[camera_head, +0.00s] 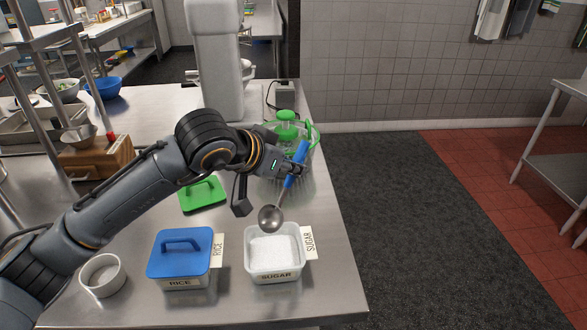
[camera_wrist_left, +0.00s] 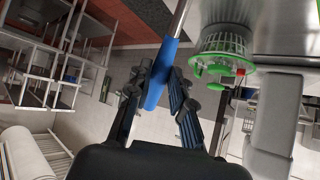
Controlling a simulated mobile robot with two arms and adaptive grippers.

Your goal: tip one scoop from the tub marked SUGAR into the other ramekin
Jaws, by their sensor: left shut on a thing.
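My left gripper (camera_head: 294,168) is shut on the blue handle of a metal scoop (camera_head: 270,217). The scoop hangs tilted, its round bowl down over the back edge of the SUGAR tub (camera_head: 275,277); I cannot tell whether it holds sugar. The tub is white, open and full of white grains. In the left wrist view the blue handle (camera_wrist_left: 160,75) sits between the fingers (camera_wrist_left: 163,92). A white ramekin (camera_head: 103,289) stands at the front left of the counter, its inside pale. Only one ramekin shows; my left arm covers part of the counter. My right gripper is out of view.
The RICE tub (camera_head: 182,283) with a blue lid (camera_head: 180,260) stands between the ramekin and the SUGAR tub. A green lid (camera_head: 203,197) lies behind it. A green and clear basket-like appliance (camera_head: 287,133) stands behind my gripper. The counter's right edge is close to the SUGAR tub.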

